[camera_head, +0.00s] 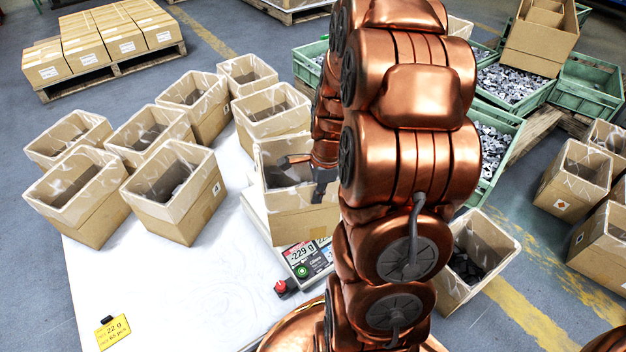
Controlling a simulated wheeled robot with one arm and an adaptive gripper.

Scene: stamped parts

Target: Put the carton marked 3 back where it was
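An open carton (300,217) is at the scale (306,262), in front of my arm. No number shows on its visible sides, so I cannot tell if it is the one marked 3. My copper arm hides the rest, and I cannot tell whether the fingers are closed on the wall. The scale display seems to read 229 g, perhaps with a minus sign. Several similar open cartons, such as one with a small mark (190,212), stand to the left.
The white table (200,290) is bare at front left, except for a yellow label sign (112,331) and a red button (284,288) by the scale. Another carton (456,290) stands right of my arm. Green crates (590,85) and more cartons (572,180) lie farther right.

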